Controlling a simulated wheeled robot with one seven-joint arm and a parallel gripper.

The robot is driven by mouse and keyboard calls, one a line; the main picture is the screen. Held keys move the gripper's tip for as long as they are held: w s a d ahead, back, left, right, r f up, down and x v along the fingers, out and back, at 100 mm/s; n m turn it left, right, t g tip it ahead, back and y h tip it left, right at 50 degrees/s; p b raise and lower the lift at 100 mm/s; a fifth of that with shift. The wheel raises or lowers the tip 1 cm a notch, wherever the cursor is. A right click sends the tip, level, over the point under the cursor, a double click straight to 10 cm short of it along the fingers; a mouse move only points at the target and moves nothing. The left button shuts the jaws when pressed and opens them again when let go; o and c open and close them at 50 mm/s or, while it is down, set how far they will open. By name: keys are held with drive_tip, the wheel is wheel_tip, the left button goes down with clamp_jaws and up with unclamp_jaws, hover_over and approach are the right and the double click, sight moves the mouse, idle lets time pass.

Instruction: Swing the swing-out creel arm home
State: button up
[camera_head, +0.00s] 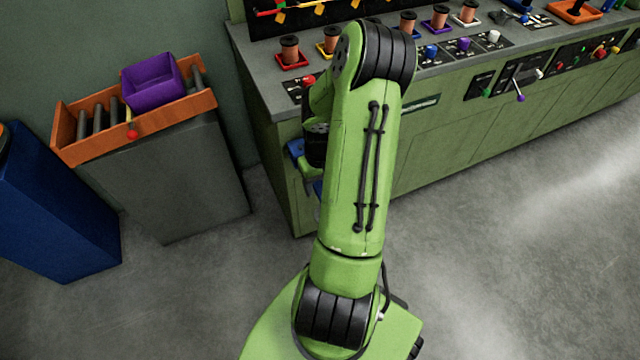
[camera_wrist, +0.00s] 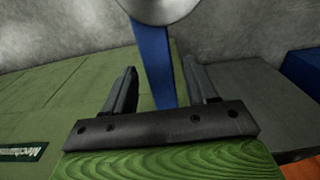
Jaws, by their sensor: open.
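A blue bar (camera_wrist: 157,75), which looks like the swing-out creel arm, runs up the middle of the wrist view. A round pale metal disc (camera_wrist: 158,10) shows at its far end, cut by the top edge. My gripper (camera_wrist: 159,66) is open, with one finger on each side of the bar. A gap shows on both sides, so I cannot see contact. In the head view my arm hides most of this spot. Only small blue pieces (camera_head: 296,148) show beside the left end of the green bench (camera_head: 440,150). My gripper is mostly hidden there.
A grey stand (camera_head: 175,180) carries an orange roller tray (camera_head: 85,148) with a purple bin (camera_head: 152,85) left of the bench. A dark blue cabinet (camera_head: 50,215) stands far left. Spools and switches line the bench top. Grey floor (camera_head: 520,240) is clear at right.

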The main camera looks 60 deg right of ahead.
clamp_jaws()
drive_tip(key=shift+s+d+r, duration=0.1)
drive_tip(key=shift+d, duration=0.05)
drive_tip(key=d+n+p, duration=0.1)
drive_tip(key=d+n, duration=1.1)
drive_tip(key=shift+d+p, duration=0.3)
drive_tip(key=shift+d, duration=0.1)
idle(0.4)
